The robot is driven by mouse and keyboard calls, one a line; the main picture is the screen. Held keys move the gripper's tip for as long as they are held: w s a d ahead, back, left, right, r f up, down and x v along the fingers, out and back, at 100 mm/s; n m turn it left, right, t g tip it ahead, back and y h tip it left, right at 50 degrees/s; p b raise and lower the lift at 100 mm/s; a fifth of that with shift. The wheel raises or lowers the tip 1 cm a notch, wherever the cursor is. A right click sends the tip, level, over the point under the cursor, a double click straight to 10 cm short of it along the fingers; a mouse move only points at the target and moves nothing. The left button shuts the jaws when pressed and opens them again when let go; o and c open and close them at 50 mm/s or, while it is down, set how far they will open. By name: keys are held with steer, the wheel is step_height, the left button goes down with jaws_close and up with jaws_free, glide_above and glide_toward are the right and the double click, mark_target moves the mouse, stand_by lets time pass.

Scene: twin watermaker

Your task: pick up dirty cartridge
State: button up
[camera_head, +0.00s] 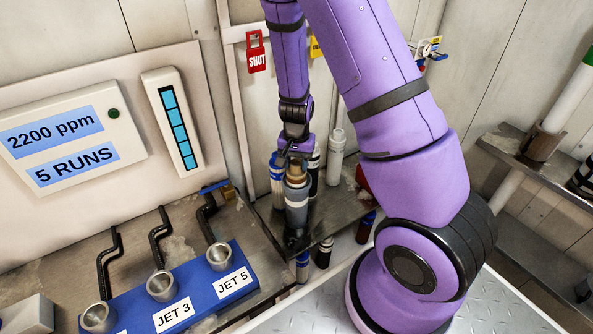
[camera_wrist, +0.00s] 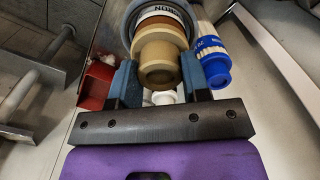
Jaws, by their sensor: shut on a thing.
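My gripper (camera_head: 296,158) points down over the metal shelf and is shut on a tan-topped cartridge (camera_head: 297,174). In the wrist view the blue fingers (camera_wrist: 161,88) close on both sides of the cartridge's tan stepped neck (camera_wrist: 158,62). Below the tan top, a grey cylinder with a white band (camera_head: 297,200) stands upright; I cannot tell whether it is the cartridge's own body or a housing around it. In the wrist view, a white lettered band and dark round rim lie behind the neck. Visible dirt cannot be made out clearly.
A blue-capped white cartridge (camera_wrist: 213,62) stands close beside, also visible in the head view (camera_head: 277,183). A white bottle (camera_head: 336,155) and dark bottles share the shelf area. A red box (camera_wrist: 97,82) is left in the wrist view. The blue jet block (camera_head: 190,283) is front left.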

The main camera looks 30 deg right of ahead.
step_height(320, 180, up, 24)
stand_by(0.8)
steer(key=o, duration=0.3)
steer(key=shift+f, duration=0.1)
steer(key=c, duration=0.3)
